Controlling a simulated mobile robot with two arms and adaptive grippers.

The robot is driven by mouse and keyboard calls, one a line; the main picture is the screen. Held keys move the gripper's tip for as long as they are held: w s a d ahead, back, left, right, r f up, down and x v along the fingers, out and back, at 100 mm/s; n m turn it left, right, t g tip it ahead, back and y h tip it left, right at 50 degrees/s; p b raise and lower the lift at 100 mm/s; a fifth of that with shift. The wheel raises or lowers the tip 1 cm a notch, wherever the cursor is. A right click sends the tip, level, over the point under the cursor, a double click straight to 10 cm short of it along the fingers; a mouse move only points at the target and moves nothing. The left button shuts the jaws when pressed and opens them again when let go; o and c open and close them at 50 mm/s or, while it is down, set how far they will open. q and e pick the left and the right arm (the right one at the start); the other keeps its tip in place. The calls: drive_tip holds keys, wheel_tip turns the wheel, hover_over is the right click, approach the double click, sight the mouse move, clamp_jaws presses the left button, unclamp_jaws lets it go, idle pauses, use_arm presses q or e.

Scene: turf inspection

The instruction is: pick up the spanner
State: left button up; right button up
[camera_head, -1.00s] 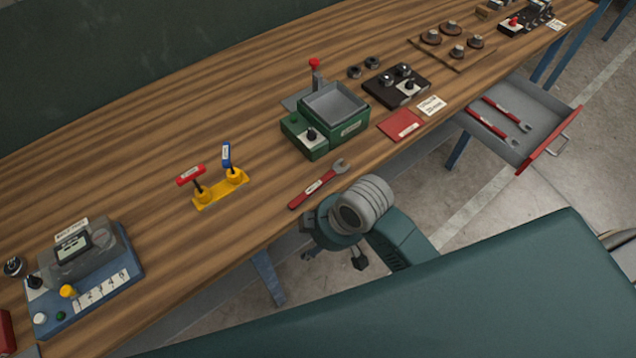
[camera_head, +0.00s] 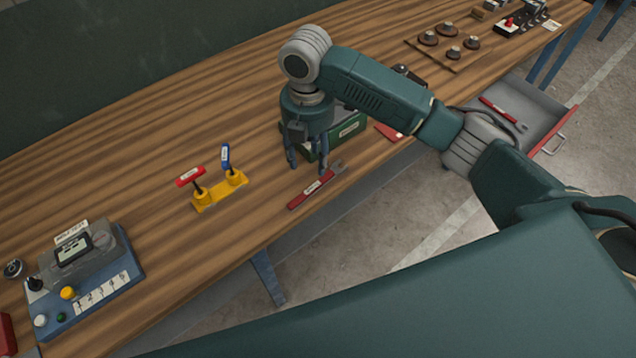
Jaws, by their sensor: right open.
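A spanner (camera_head: 310,191) with a red handle and grey head lies on the wooden bench near its front edge. My right gripper (camera_head: 308,168) points down above the bench, just behind the spanner in the picture. Its fingers are apart with nothing between them. One fingertip shows close to the spanner's head end; I cannot tell whether it touches. The spanner's handle is in full view. My left gripper is not in view.
A green box (camera_head: 349,131) stands behind the gripper, partly hidden by my arm. A yellow stand (camera_head: 219,193) with red and blue T-handles is to the left. An open drawer (camera_head: 548,108) at the right holds another red spanner (camera_head: 503,113).

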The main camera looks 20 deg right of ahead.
hover_over(314, 183)
drive_tip(key=f, duration=0.4)
drive_tip(key=shift+a+f+p, duration=0.25)
drive_tip(key=shift+a+p, duration=0.15)
drive_tip(key=shift+d+f, duration=0.1)
drive_tip(key=shift+f, duration=0.15)
drive_tip(key=f, duration=0.1)
drive_tip(key=f+p, duration=0.1)
drive_tip(key=f, duration=0.1)
drive_tip(key=f+p, duration=0.1)
drive_tip(key=shift+s+d+f, duration=0.1)
drive_tip(key=shift+d+f, duration=0.1)
drive_tip(key=shift+d, duration=0.2)
drive_tip(key=shift+f, duration=0.2)
clamp_jaws()
